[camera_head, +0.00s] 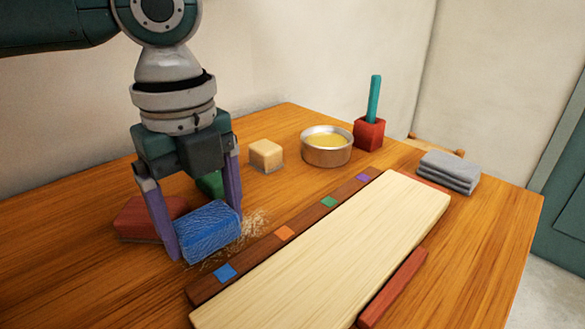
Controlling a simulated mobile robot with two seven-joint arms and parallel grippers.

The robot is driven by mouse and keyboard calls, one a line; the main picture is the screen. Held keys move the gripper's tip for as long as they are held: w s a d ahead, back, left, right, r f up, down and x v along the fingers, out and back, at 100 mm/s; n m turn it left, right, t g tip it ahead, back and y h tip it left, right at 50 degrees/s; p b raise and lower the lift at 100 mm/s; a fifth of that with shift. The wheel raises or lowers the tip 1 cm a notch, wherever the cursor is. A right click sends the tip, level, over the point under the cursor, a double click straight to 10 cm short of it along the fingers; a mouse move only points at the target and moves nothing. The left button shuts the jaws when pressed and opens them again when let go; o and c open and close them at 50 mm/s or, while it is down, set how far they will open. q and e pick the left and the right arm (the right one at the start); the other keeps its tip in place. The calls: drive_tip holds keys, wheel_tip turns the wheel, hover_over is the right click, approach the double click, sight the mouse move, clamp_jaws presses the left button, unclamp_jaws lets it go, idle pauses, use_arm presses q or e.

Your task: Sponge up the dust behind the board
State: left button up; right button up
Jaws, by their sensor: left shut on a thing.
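My left gripper (207,238) is shut on a blue sponge (209,231), with its purple fingers on either side of it. The sponge is tilted and low over the table; I cannot tell whether it touches the wood. Pale, fibrous dust (255,224) lies on the table just right of the sponge, partly hidden by it. My right gripper is not in view.
A red block (142,217) and a green thing (210,184) sit beside and behind the gripper. A beige block (266,155), a metal bowl of yellow stuff (326,147) and a red holder with a teal handle (369,133) stand at the back. Grey cloths (448,171) lie right; a red bar (392,287) is in front.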

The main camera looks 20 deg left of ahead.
use_arm(q)
drive_tip(key=shift+f, duration=0.55)
